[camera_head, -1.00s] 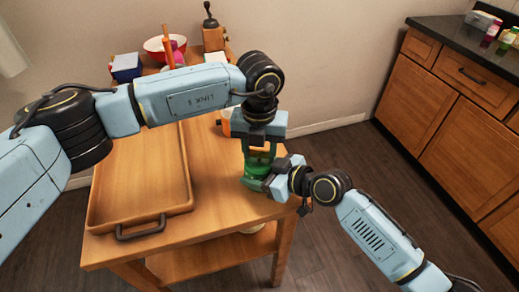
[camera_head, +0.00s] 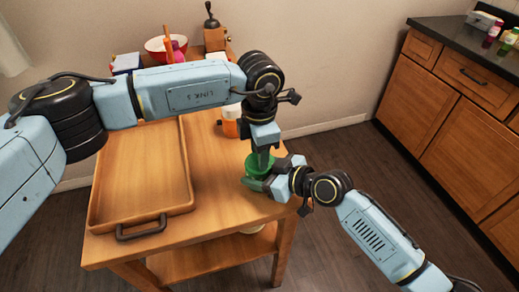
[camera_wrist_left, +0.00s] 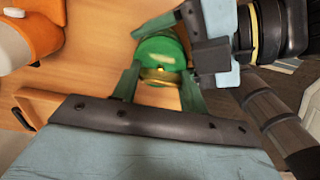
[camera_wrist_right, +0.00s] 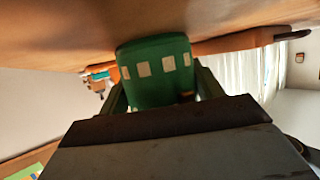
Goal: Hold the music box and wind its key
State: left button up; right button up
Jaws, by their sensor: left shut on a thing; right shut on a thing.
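The music box (camera_head: 258,166) is a green round box standing upright near the right edge of the wooden table. In the right wrist view its side (camera_wrist_right: 158,72) shows a row of cream squares. My right gripper (camera_head: 266,182) is shut on the box's body from the right, low near the table top. My left gripper (camera_head: 262,152) points down from above, shut on the key at the top of the box. In the left wrist view the yellow key (camera_wrist_left: 160,74) shows between the fingers, over the green lid (camera_wrist_left: 160,48). The head view hides the key.
A wooden tray (camera_head: 183,165) with dark handles lies left of the box. An orange-and-white container (camera_head: 230,124) stands close behind the box. A red-and-white bowl (camera_head: 157,46), a grinder (camera_head: 213,35) and other things are at the table's back. A counter (camera_head: 455,110) stands at right.

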pick_arm(q)
jog(key=shift+m, duration=0.4)
jog(key=o, duration=1)
jog(key=shift+o, duration=0.2)
